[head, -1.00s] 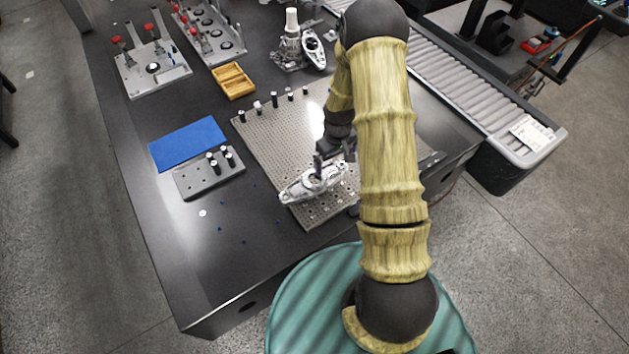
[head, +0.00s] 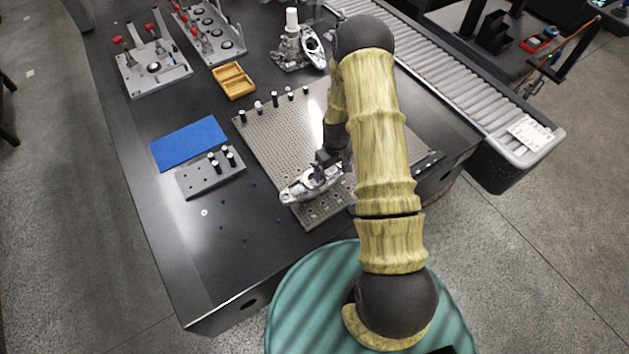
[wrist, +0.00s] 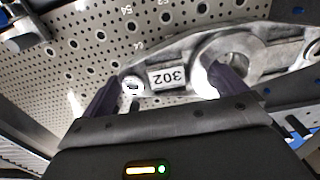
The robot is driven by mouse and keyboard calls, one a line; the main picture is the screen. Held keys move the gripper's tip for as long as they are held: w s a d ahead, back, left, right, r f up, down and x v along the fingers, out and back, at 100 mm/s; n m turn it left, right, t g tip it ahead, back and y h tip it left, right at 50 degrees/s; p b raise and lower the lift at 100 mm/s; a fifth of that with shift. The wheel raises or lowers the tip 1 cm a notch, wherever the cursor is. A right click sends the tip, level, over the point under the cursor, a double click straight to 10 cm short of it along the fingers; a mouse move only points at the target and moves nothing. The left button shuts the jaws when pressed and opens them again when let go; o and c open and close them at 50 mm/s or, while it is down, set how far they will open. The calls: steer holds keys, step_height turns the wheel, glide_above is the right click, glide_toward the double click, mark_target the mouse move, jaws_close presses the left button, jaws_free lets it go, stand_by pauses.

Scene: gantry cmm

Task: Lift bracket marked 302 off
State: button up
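The silver bracket (head: 312,183) lies on the near end of the perforated plate, close to its front corner. The right finger overlaps the bore's rim; I cannot tell whether either finger touches. In the head view my gripper (head: 327,160) is at the bracket's far side, fingertips hidden.
The perforated plate (head: 270,140) carries several black-and-white pins along its far left edge. A grey block with pins (head: 200,182) and a blue mat (head: 188,143) lie left. A wooden tray (head: 235,80), fixtures and another casting stand behind. A roller conveyor (head: 450,75) runs right.

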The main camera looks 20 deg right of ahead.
steer(key=c, duration=0.9)
steer(key=shift+r, duration=0.1)
step_height(320, 180, up, 10)
steer(key=b, duration=0.2)
